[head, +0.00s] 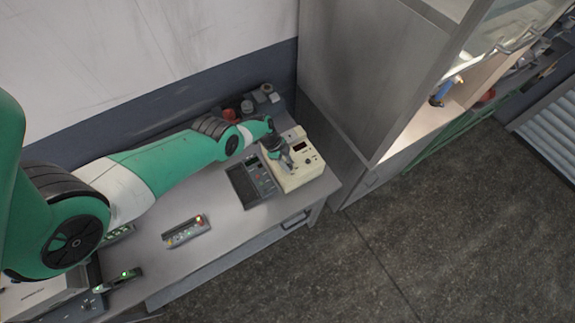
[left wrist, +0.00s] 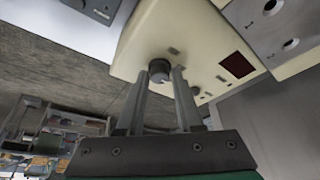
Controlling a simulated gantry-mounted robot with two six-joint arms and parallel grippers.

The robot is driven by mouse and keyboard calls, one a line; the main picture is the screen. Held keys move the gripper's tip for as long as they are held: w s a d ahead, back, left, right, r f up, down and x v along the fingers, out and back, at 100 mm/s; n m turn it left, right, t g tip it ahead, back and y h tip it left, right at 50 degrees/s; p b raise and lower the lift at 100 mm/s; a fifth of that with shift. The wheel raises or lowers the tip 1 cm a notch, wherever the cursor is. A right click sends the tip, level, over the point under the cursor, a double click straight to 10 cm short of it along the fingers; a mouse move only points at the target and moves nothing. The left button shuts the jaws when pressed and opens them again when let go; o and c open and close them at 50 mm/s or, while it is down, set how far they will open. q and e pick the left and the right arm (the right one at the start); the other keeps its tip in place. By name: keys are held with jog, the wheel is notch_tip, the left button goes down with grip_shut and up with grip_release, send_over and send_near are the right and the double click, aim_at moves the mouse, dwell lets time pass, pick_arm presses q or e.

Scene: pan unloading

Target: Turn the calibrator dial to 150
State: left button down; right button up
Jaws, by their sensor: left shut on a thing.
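The calibrator (head: 296,170) is a cream box near the right end of the workbench in the head view. It also shows in the left wrist view (left wrist: 140,55), with a small dark red display window and a dark round dial (left wrist: 160,68). My left gripper (head: 284,160) reaches the calibrator's face from the left. In the left wrist view, my left gripper (left wrist: 162,82) has one finger on each side of the dial and is shut on it. The dial's setting cannot be read. My right gripper is in neither view.
A dark grey keypad device (head: 250,183) lies left of the calibrator. A small panel with lit buttons (head: 186,231) lies on the workbench (head: 228,228). A tall grey cabinet (head: 350,80) stands close on the right. Small containers (head: 250,103) stand behind, by the wall.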

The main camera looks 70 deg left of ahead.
pick_arm(q)
jog(key=shift+a+f, duration=0.1)
dwell(0.5)
jog(key=c, duration=0.6)
grip_release()
jog(key=shift+o, duration=0.2)
